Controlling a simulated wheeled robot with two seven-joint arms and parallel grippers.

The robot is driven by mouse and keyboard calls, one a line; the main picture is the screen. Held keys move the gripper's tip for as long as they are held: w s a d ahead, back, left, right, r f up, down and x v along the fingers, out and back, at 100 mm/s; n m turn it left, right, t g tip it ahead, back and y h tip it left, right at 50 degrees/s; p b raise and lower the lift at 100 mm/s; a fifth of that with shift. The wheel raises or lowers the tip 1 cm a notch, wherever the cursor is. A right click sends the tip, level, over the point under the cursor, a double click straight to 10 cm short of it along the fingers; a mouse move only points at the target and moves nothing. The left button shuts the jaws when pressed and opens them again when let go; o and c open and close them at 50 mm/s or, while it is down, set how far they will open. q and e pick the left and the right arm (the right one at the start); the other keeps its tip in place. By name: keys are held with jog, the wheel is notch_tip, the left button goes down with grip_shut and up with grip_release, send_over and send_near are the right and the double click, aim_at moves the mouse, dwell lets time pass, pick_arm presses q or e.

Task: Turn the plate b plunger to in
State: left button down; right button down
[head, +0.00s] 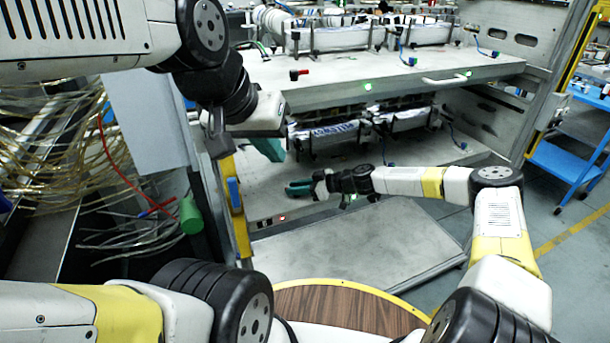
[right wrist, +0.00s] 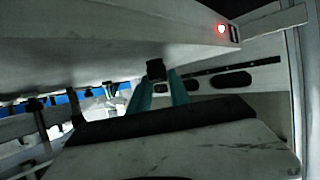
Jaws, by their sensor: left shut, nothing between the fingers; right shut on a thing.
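My right gripper (head: 292,188) reaches in from the right at the left part of the lower plate (head: 262,203). In the right wrist view its teal fingers (right wrist: 160,88) are shut on a small dark block, likely the plunger knob (right wrist: 155,69), under a pale plate edge. In the head view that knob is hidden by the fingers. No letters show which plate is b. A red light (head: 283,217) glows on the lower plate's front edge. My left gripper (head: 270,149) is shut and empty, above and left of the right one.
The upper plate (head: 350,73) has green lights, a red knob (head: 298,73) and a pale handle (head: 445,80). Label units (head: 325,135) stand on the lower plate. Loose cables (head: 60,130) and a green cylinder (head: 190,214) are at left. A blue cart (head: 565,165) stands at right.

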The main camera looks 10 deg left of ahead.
jog(key=m+t+h, duration=0.1)
jog(key=m+t, duration=0.3)
jog(key=shift+a+r+t+h, duration=0.1)
jog(key=shift+t+h, duration=0.3)
jog(key=m+t+h, duration=0.3)
jog(key=m+t, duration=0.1)
jog(key=m, duration=0.1)
jog(key=shift+h, duration=0.3)
jog(key=m+t+h, duration=0.2)
jog(key=m+h, duration=0.3)
jog(key=shift+w+h, duration=0.1)
jog(key=shift+h, duration=0.3)
jog(key=shift+d+m+h, duration=0.2)
jog(key=shift+m+h, duration=1.7)
jog(key=shift+h, duration=0.1)
jog(key=c, duration=1.5)
grip_release()
jog(key=shift+w, duration=0.1)
